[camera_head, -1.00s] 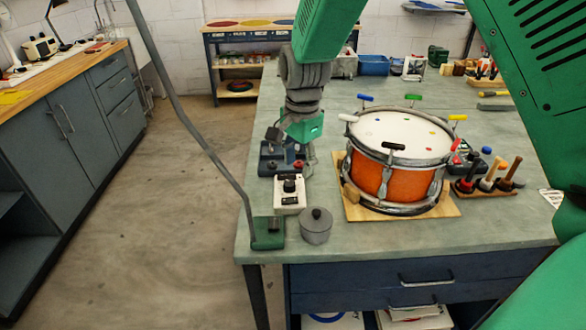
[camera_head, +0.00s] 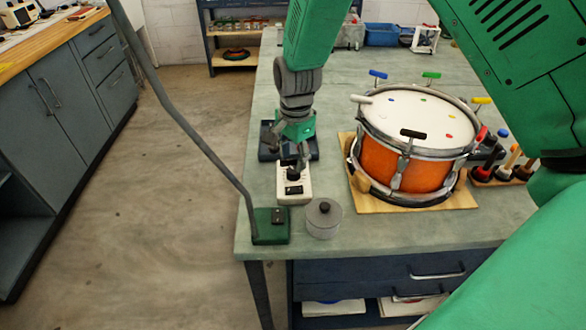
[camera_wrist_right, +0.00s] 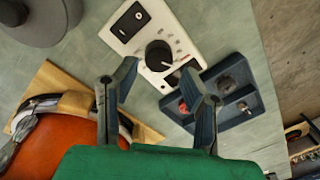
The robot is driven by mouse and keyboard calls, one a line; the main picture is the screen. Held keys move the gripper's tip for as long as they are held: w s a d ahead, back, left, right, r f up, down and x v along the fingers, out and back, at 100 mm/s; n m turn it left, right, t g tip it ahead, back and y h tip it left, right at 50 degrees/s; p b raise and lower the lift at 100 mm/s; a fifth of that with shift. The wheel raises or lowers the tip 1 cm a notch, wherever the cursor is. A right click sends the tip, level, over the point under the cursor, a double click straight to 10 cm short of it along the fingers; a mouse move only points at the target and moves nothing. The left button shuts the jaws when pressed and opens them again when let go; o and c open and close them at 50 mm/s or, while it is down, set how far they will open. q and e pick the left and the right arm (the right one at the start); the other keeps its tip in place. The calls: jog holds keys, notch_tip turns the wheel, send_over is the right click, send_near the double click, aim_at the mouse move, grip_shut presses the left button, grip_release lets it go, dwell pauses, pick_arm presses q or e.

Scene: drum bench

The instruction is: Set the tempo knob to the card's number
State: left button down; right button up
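The white box (camera_head: 294,191) with the black tempo knob (camera_head: 294,174) sits near the bench's left edge. In the right wrist view the knob (camera_wrist_right: 159,55) has a pale pointer line, small marks around it and a black switch (camera_wrist_right: 130,21) beside it. My right gripper (camera_head: 297,163) is over the box in the head view. In the wrist view its two fingers (camera_wrist_right: 160,75) are apart, with the knob showing in the gap between their tips. I cannot tell whether they touch it. I see no readable card number now. My left gripper is out of view.
A dark blue box (camera_wrist_right: 228,97) with a red button stands beside the white box. An orange drum (camera_head: 392,164) on a wooden board (camera_head: 440,198) is to the right. A grey lidded pot (camera_head: 323,219) and a green lamp base (camera_head: 270,226) stand in front.

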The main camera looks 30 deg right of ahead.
aim_at(293, 170)
notch_tip(293, 170, down, 3)
jog(key=shift+w+a+r, duration=0.1)
jog(key=shift+a, duration=0.05)
jog(key=shift+f, duration=0.45)
jog(key=shift+d+f, duration=0.35)
jog(key=shift+f, duration=0.05)
jog(key=shift+d, duration=0.15)
jog(key=c, duration=0.8)
jog(key=shift+a, duration=0.25)
jog(key=shift+c, duration=0.2)
